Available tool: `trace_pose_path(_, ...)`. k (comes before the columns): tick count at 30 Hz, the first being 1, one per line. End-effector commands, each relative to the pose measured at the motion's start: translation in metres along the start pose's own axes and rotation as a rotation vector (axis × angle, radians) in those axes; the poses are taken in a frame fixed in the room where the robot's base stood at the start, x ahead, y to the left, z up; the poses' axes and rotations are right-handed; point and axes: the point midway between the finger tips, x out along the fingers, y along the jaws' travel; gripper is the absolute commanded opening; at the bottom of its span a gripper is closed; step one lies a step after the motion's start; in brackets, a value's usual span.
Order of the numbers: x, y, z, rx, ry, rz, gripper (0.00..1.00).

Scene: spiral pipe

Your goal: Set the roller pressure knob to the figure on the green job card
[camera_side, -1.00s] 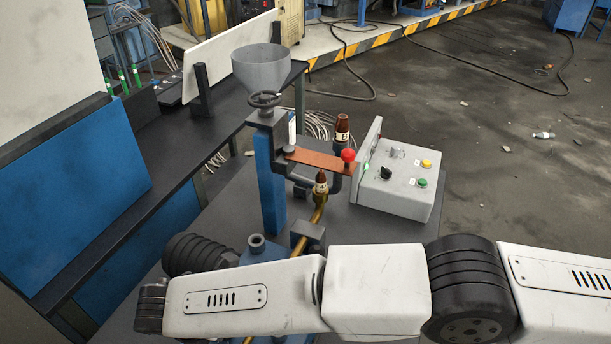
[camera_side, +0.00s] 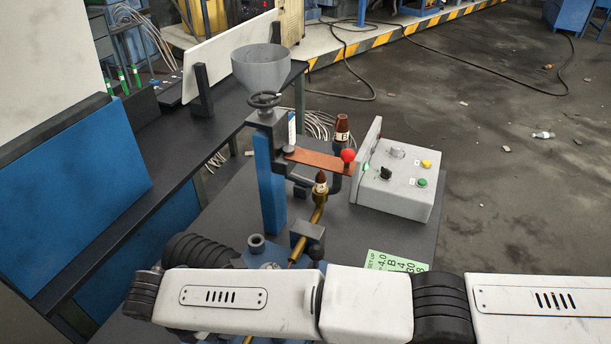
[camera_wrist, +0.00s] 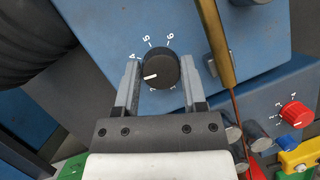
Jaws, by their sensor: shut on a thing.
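In the wrist view a black round knob (camera_wrist: 164,62) with a white pointer sits on a blue machine face. A white scale around it shows 4, 5 and 6; other marks are hidden by the fingers. The pointer aims left and slightly down, just below the 4. My gripper (camera_wrist: 160,78) is shut on this knob, one finger on each side. I see no label naming the knob. The green job card (camera_side: 395,263) lies at the table's right in the side view, partly covered by my arm. Its visible figures include 4.0, B, 4 and 30; which names the roller pressure is unreadable.
A red knob (camera_wrist: 295,112) with its own scale is at the right in the wrist view. A brass pipe (camera_wrist: 215,42) passes close right of the black knob. A grey control box (camera_side: 395,190) and a hopper (camera_side: 262,68) stand beyond my arm.

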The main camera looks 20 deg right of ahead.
Motion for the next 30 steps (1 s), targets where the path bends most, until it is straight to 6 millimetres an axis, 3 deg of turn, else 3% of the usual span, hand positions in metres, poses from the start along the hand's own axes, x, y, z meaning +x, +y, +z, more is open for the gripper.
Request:
trace_pose_path(27, -0.0006, -0.0013, 0.0012, 0.070, 0.011, -0.024, 0.00)
trace_pose_path(28, -0.0006, -0.0014, 0.0012, 0.070, 0.011, -0.024, 0.57)
trace_pose_path(30, -0.0005, -0.0015, 0.0012, 0.069, 0.010, -0.024, 0.79)
